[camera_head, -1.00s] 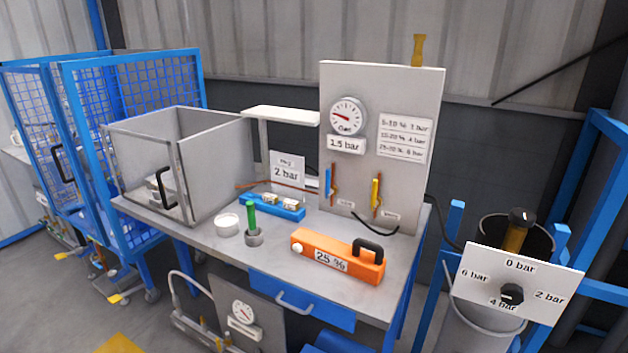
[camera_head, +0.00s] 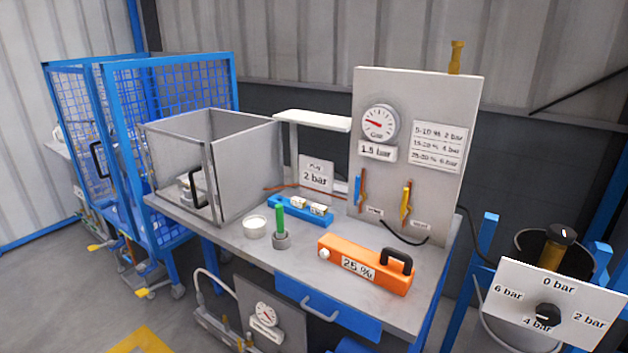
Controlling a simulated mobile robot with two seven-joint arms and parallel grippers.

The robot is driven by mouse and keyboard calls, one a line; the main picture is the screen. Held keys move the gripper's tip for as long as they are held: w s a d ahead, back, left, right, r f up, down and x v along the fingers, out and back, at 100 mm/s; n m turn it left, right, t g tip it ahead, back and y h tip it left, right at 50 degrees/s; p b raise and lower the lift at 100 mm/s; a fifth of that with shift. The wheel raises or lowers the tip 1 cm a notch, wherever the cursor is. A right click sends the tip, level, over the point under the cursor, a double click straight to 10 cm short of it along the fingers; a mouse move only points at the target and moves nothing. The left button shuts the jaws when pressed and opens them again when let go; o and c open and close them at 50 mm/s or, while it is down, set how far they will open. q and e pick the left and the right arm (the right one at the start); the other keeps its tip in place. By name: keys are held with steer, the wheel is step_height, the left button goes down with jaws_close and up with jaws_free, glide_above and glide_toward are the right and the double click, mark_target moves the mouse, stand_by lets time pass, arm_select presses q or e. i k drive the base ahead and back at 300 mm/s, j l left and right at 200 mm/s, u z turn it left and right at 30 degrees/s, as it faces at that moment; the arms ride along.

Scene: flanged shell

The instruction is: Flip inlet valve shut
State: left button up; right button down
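A grey upright panel (camera_head: 443,120) at the back right of the bench carries a round gauge (camera_head: 380,123) over a "1.5 bar" label. Low on the panel are two valves with upright levers, one blue (camera_head: 358,190) and one yellow (camera_head: 406,202). Small labels sit beside the levers; their words are too small to read, so I cannot tell which valve is the inlet. Neither of my grippers is in view.
On the bench are an orange "25 %" device (camera_head: 366,266), a green-topped tool (camera_head: 280,224), a white cup (camera_head: 254,227), a blue block (camera_head: 301,211) and an open grey box (camera_head: 240,165). A pressure dial plate (camera_head: 520,290) stands right. A blue mesh cage (camera_head: 175,130) stands left.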

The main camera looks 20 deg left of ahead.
mark_target(358, 198)
steer(key=u, duration=1.65)
steer(key=i, duration=0.65)
